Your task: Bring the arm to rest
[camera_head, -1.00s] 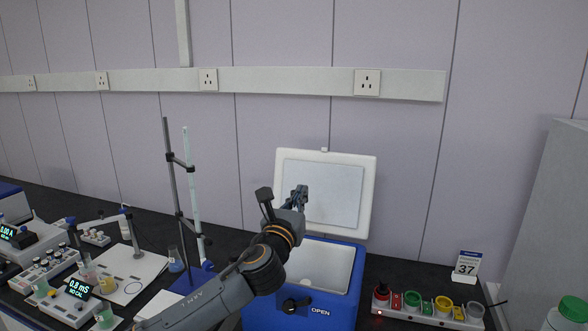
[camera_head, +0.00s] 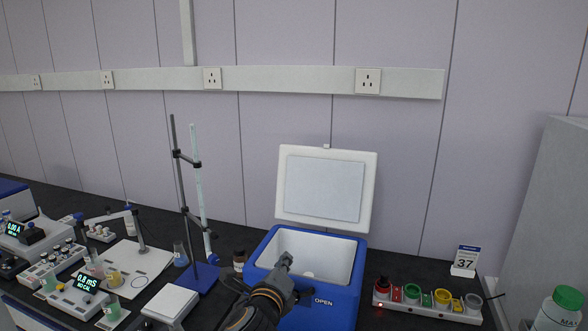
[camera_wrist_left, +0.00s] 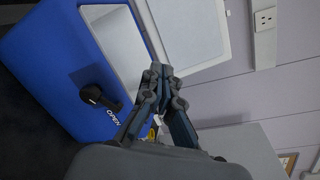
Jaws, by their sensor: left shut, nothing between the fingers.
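My left gripper (camera_head: 285,262) is shut and empty. In the head view it is low in front of the blue cool box (camera_head: 346,290), overlapping its front wall and rim. The box's white lid (camera_head: 368,190) stands open against the wall behind it, and the inside that shows is white. In the left wrist view the closed fingers (camera_wrist_left: 157,78) show in front of the blue box (camera_wrist_left: 45,75), with its black latch (camera_wrist_left: 95,93) and the word OPEN beside them. I cannot tell from the views whether the fingers touch the box. My right gripper is not in view.
Meters and beakers crowd the far left.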

